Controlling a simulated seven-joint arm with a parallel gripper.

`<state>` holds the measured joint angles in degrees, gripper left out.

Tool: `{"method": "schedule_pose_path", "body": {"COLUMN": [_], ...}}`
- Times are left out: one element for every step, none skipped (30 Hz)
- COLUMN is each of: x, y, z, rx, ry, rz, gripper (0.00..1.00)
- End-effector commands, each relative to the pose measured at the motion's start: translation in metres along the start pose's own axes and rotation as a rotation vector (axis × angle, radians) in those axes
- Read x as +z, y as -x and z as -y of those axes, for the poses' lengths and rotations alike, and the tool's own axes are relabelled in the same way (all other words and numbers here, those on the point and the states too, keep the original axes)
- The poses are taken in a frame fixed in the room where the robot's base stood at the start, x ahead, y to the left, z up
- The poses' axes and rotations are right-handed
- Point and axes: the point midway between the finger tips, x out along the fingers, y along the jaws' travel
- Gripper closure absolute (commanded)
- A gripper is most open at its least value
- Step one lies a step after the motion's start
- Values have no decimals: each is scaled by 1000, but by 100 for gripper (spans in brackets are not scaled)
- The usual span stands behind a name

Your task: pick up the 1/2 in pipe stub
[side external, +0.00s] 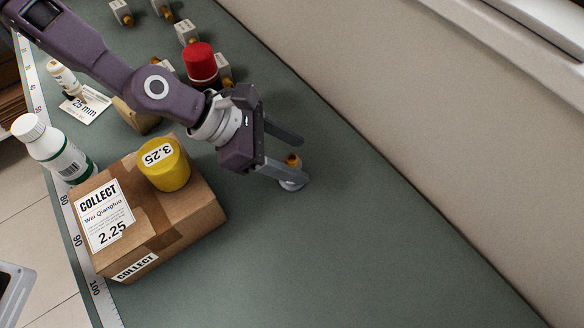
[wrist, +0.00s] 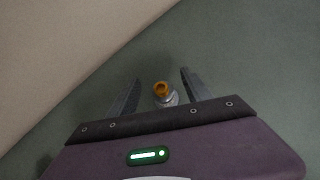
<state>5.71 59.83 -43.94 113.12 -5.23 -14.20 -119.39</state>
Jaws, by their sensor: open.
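A small copper-coloured pipe stub (side external: 293,160) stands upright in a round grey base on the green bench; its size marking cannot be read. My gripper (side external: 302,157) is open and low over the bench, with one finger on each side of the stub. In the wrist view the stub's open ring end (wrist: 161,88) shows between the two spread fingers of my gripper (wrist: 160,77), closer to the palm than the fingertips are. I see gaps on both sides, so the fingers do not appear to touch it. The lower part of its base is partly hidden.
The wall (side external: 430,120) borders the right; bench toward the front is clear.

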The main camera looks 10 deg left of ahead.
Motion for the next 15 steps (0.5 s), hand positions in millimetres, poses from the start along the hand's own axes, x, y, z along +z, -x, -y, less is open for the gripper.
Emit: {"method": "schedule_pose_path", "body": {"x": [-9, -14, -20, -25, -23, -22, -22, -22, -22, -22, -22, -22, -22, -22, -22], "y": [-9, -14, -20, -25, -31, -39, -43, -47, -50, -52, -52, -53, -52, -52, -52], "z": [1, 1, 0, 0, 0, 0, 0, 0, 0, 0, -1, -1, -1, -1, -1], "rx": [-3, -3, -2, -2, -1, -1, 0, 0, 1, 1, 1, 1, 2, 1, 1], "ry": [2, 2, 2, 2, 0, 0, -1, -1, -1, -1, -1, -1, -1, -1, -1], "rz": [-2, -3, -2, -2, 0, 0, 0, 0, 0, 0, -1, -1, -1, -1, -1], "gripper": [42, 42, 42, 42, 42, 42, 42, 42, 42, 42, 42, 42, 42, 42, 42]}}
